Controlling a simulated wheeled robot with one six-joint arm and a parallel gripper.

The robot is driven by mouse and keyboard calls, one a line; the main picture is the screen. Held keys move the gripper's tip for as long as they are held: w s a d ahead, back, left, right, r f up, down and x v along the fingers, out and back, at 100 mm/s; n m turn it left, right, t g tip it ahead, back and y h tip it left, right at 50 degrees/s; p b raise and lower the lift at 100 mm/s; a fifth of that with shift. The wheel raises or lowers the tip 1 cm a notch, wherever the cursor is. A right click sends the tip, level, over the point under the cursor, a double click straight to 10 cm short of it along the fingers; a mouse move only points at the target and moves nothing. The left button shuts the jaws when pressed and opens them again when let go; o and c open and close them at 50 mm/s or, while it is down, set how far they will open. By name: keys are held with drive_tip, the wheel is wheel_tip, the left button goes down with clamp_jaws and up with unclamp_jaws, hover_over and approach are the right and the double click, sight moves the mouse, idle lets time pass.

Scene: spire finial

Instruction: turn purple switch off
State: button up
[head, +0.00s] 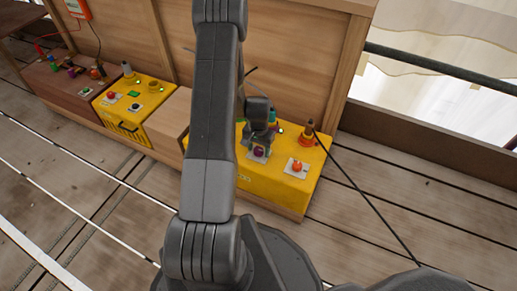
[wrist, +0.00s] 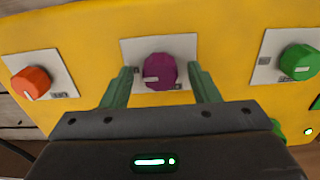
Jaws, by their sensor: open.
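The purple switch (wrist: 160,71) is a round knob with a pale pointer mark on its lower left side, on a white plate (wrist: 185,45) in the wrist view. In the head view the purple switch (head: 259,153) shows just below my gripper (head: 262,143). In the wrist view my gripper (wrist: 162,88) is open, with one green finger on each side of the purple knob. I cannot tell whether the fingers touch it. The small labels on the plate are too small to read.
An orange knob (wrist: 31,83) and a green knob (wrist: 299,61) sit on either side on the yellow box (wrist: 95,40). In the head view a black cable (head: 365,195) runs off the box's right side. Another yellow box (head: 152,104) stands at left.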

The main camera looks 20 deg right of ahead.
drive_tip(key=c, duration=1)
drive_tip(key=shift+n, duration=0.4)
drive_tip(key=n, duration=0.3)
drive_tip(key=shift+n, duration=0.4)
drive_tip(key=n, duration=0.4)
drive_tip(key=shift+n+b, duration=0.3)
drive_tip(key=n, duration=0.4)
drive_tip(key=shift+n, duration=2.4)
